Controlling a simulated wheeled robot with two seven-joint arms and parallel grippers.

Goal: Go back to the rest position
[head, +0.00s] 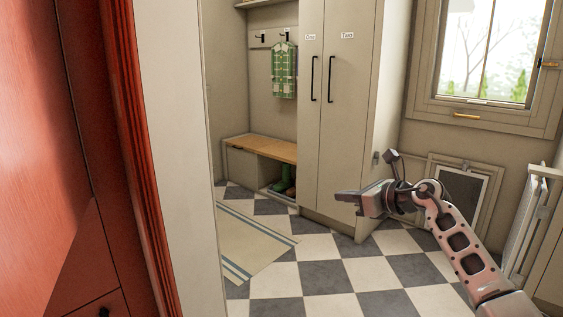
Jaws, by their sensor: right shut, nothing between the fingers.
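My right gripper (350,198) is in the head view, right of the middle, at the end of my pale arm that comes in from the lower right. It points left and is shut, with nothing held. It hangs in the air in front of the lower part of the tall cabinet. My left gripper does not show.
A red wooden panel (40,130) and a pale wall edge (180,150) fill the left. A tall two-door cabinet (335,110), a bench (265,148) with green boots, and a window stand behind. A striped rug (245,245) lies on the clear checkered floor (330,277). A white gate-like frame (525,225) stands at right.

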